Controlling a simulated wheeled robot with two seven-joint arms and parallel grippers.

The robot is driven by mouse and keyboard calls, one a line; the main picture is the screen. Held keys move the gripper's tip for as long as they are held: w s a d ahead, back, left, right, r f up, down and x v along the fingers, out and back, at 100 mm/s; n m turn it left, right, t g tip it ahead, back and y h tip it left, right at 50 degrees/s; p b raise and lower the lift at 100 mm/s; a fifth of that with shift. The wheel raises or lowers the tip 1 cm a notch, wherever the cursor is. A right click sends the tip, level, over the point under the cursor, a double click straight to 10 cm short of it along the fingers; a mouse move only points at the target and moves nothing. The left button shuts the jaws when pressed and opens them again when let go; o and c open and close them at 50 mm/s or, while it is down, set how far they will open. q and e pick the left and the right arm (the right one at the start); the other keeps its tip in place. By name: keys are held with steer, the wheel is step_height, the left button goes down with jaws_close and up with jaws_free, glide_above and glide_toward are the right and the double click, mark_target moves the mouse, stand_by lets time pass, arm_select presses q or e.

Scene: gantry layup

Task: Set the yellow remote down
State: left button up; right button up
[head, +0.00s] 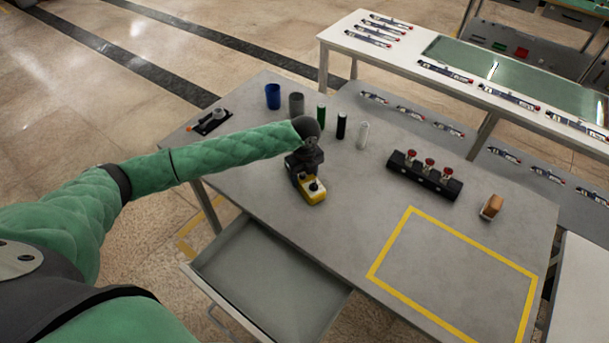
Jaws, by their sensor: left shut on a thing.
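The yellow remote (313,194) has a yellow body with dark knobs on top. It is at the left part of the grey table, at or just above the top; I cannot tell if it touches. My left gripper (305,175) is shut on its far, dark end, and the wrist hides part of it. My right gripper is not in view.
A yellow taped rectangle (372,276) marks an empty area on the grey table (340,238). A black block with red knobs (424,174), a brown-orange block (491,207), blue cup (273,96), grey cup (296,103) and several cylinders stand around. An open drawer (262,285) juts out in front.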

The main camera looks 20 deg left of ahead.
arm_select(q)
steer(key=o, duration=1.2)
steer(key=shift+f, duration=0.1)
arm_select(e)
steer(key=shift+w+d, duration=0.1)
arm_select(q)
steer(key=shift+r, duration=0.35)
step_height(320, 180, up, 10)
steer(key=b, duration=0.4)
steer(key=shift+r, duration=0.8)
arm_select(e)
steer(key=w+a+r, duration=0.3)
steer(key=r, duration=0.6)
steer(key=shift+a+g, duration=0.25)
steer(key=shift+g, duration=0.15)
